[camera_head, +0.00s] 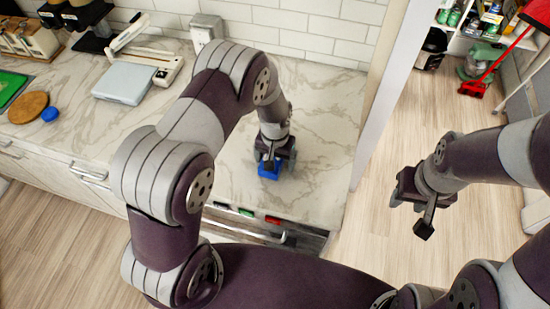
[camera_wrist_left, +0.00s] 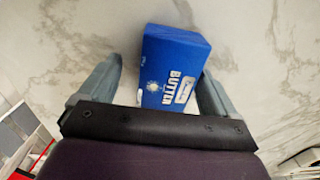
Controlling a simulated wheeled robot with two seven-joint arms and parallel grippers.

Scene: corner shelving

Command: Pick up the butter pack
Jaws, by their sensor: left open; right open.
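The butter pack (camera_wrist_left: 172,65) is a blue box with white "BUTTER" lettering. It rests on the marble counter. In the left wrist view it lies between the two open fingers of my left gripper (camera_wrist_left: 165,90), with its far end reaching beyond the fingertips. My right gripper (camera_head: 411,208) is open and empty over the wooden floor, to the right of the counter.
The marble counter (camera_head: 235,155) is clear around the pack. A white kitchen scale (camera_head: 124,82), a round wooden board (camera_head: 28,106) and a blue lid-like disc (camera_head: 50,114) are at the left. An open drawer (camera_head: 255,232) shows at the counter's front. A white wall edge (camera_head: 385,95) stands at the right.

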